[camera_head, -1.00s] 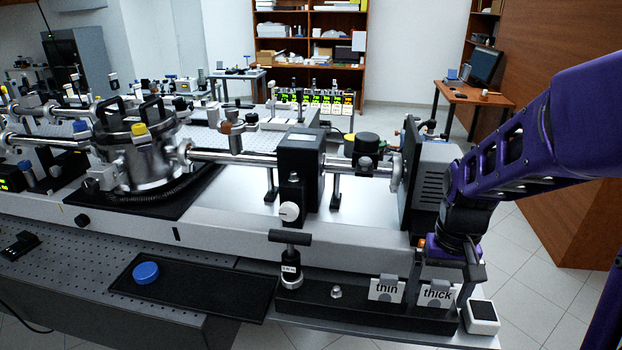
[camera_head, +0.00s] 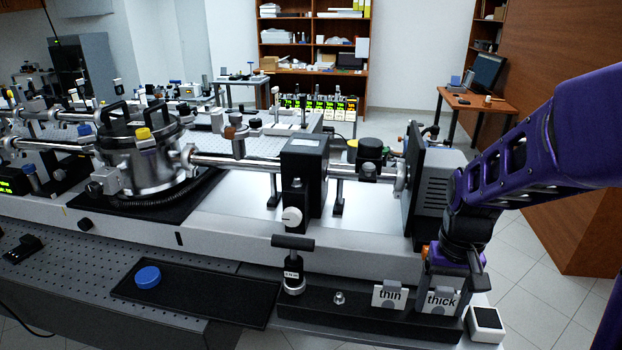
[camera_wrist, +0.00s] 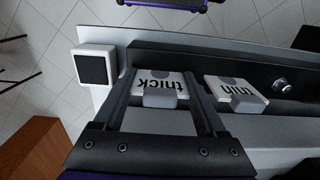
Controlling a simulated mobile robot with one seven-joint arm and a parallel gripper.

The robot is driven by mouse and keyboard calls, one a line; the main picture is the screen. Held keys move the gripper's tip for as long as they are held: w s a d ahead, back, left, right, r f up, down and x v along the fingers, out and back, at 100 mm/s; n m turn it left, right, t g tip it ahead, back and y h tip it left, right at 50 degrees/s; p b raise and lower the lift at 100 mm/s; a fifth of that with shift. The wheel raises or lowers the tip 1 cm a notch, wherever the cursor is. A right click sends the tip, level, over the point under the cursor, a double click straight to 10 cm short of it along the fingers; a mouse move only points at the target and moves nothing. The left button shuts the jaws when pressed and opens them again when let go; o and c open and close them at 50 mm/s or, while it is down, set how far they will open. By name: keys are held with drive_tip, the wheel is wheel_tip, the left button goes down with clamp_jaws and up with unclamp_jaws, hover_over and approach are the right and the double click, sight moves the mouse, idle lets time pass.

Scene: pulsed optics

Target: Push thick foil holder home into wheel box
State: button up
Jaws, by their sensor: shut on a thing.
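The thick foil holder (camera_head: 441,301) is a white plate labelled "thick" with a grey tab, standing at the right end of a long black rack (camera_head: 362,313). It also shows in the wrist view (camera_wrist: 152,86), between my two dark fingers. My gripper (camera_head: 446,287) reaches down from above and is shut on this holder, which is still at the rack. The thin holder (camera_head: 389,296) stands to its left in the head view, apart from my fingers. A black box with a white knob (camera_head: 302,170) sits on the beam line; I cannot tell whether it is the wheel box.
A small white block with a dark top (camera_head: 485,321) stands close right of the rack. A black T-handled tool (camera_head: 293,262) stands at its left end. A grey vented housing (camera_head: 431,195) rises behind my gripper. A black tray (camera_head: 200,294) holds a blue cap (camera_head: 147,277).

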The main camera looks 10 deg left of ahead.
drive_tip(key=shift+r+p, duration=2.45)
drive_tip(key=shift+r, duration=1.1)
drive_tip(key=shift+f, duration=0.15)
